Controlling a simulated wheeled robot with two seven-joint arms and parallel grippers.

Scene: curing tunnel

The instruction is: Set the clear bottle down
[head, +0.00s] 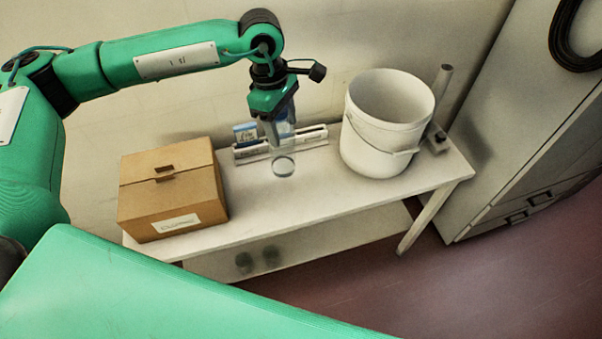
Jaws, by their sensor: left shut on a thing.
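My left gripper (279,128) reaches down from above over the white table (330,197), between the box and the bucket. It is shut on the clear bottle (283,166), a see-through thing whose round base shows below the fingers. The bottle looks about upright. Its upper part is hard to make out behind and between the fingers. I cannot tell whether its base touches the tabletop or hangs just above it. My right gripper is not in view.
A closed cardboard box (172,190) stands left on the table, a white bucket (386,124) right. A low white rack (313,137) with a blue-and-white item (246,134) is behind the bottle. The table's front middle is clear. A grey cabinet (520,120) stands at right.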

